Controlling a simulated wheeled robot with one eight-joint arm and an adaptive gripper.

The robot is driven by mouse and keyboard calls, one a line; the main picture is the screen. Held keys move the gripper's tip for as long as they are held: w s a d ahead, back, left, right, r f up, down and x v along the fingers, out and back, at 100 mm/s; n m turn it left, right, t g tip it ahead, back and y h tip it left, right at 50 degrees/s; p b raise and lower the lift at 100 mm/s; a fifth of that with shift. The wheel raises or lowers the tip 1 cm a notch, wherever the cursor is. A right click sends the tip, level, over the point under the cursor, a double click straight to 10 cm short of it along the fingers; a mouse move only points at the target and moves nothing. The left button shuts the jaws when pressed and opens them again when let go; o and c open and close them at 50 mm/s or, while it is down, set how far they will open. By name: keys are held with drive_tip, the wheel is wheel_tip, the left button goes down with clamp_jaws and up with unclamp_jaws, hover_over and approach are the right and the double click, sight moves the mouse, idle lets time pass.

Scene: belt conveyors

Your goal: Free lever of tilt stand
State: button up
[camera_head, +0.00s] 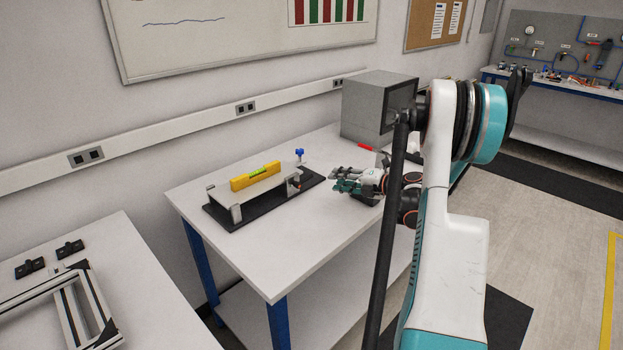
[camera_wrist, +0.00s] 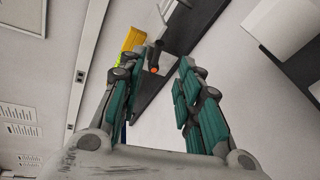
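The tilt stand has a black base (camera_head: 230,218) and a pale tilting plate (camera_head: 226,203). A yellow spirit level (camera_head: 255,176) lies along the plate; it also shows in the wrist view (camera_wrist: 133,38). A dark lever with an orange-red tip (camera_wrist: 154,68) is at the stand's right end, near small dark and reddish parts (camera_head: 294,182) in the head view. A blue knob (camera_head: 299,152) stands behind it. My gripper (camera_head: 337,180) is right of the stand, pointing at it. In the wrist view its fingers (camera_wrist: 161,68) are apart, with the lever tip seen between them, not visibly gripped.
The stand is on a white table (camera_head: 285,255) against the wall. A grey box (camera_head: 360,105) stands at the back right, with a red object (camera_head: 366,147) by it. A second table (camera_head: 120,260) at left carries a metal frame (camera_head: 75,310). The table front is clear.

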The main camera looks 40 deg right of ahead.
sight(312, 177)
drive_tip(key=b+x, duration=0.3)
drive_tip(key=x, duration=0.9)
drive_tip(key=shift+w, duration=0.15)
clamp_jaws()
